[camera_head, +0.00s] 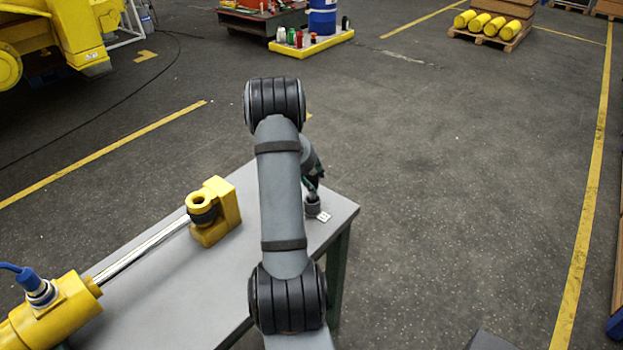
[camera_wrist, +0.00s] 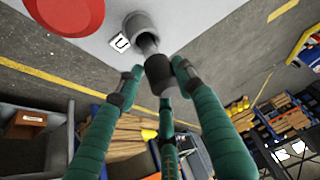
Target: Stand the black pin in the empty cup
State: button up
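The black pin (camera_wrist: 158,75) has a dark head and a bright metal shaft, and its shaft end meets the mouth of the grey cup (camera_wrist: 138,26) in the wrist view. It appears to stand in the cup; how deep it sits I cannot tell. In the head view the cup (camera_head: 313,207) is on the table's right corner, with the pin above it partly hidden by my gripper (camera_head: 313,185). My gripper (camera_wrist: 157,78) has green fingers with dark tips spread around the pin head. A gap shows between the left finger and the head, so it looks open.
A white marked tag (camera_wrist: 119,42) lies beside the cup on the grey table (camera_head: 165,300). A red round thing (camera_wrist: 65,14) shows at the wrist view's top left. A yellow cylinder (camera_head: 55,310) with a rod and end block (camera_head: 215,215) lies left of my arm.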

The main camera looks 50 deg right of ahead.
jog(key=o, duration=0.5)
jog(key=shift+o, duration=0.2)
jog(key=v, duration=1.2)
jog(key=shift+f, duration=0.1)
jog(key=x, duration=1.2)
jog(key=shift+d+r+p, duration=0.1)
jog(key=shift+r+p, duration=0.75)
jog(key=shift+p, duration=0.1)
jog(key=shift+r+p, duration=0.85)
jog(key=shift+p, duration=0.2)
